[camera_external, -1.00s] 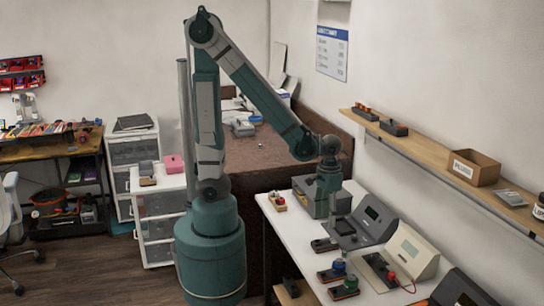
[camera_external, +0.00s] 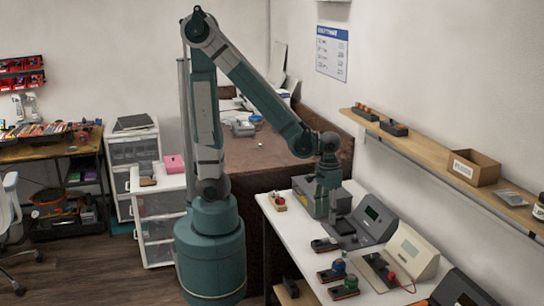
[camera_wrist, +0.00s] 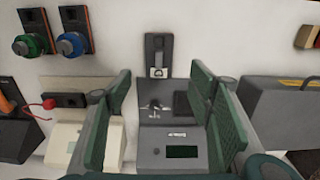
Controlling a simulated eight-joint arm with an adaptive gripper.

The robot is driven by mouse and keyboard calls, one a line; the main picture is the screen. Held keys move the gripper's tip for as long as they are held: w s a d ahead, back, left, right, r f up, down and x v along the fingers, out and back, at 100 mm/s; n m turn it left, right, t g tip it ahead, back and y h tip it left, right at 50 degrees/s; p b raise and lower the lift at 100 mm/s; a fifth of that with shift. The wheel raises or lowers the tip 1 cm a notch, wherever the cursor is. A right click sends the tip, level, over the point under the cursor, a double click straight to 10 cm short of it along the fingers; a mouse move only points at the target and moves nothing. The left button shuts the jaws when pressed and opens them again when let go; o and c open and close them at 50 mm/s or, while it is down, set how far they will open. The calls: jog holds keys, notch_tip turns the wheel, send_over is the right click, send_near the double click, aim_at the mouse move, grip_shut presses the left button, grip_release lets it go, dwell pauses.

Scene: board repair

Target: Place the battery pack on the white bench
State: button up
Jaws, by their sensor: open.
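My gripper (camera_external: 329,208) points down over the white bench (camera_external: 284,222). In the wrist view my gripper (camera_wrist: 160,75) has its two green fingers wide apart with nothing held between them. Below and between them is a dark grey tester (camera_wrist: 150,152) with a small screen. I cannot tell for certain which of these is the battery pack.
A grey case (camera_wrist: 288,112) stands close beside the right finger. A cream tester (camera_external: 408,252) and units with blue (camera_external: 338,265) and green (camera_external: 351,282) knobs lie along the bench. A wall shelf (camera_external: 440,172) with an open box (camera_external: 473,167) runs above it.

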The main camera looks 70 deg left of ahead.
jog(key=s+a+r+t, duration=0.1)
jog(key=a+r+t, duration=0.6)
jog(key=a+r, duration=0.8)
jog(key=shift+r, duration=0.95)
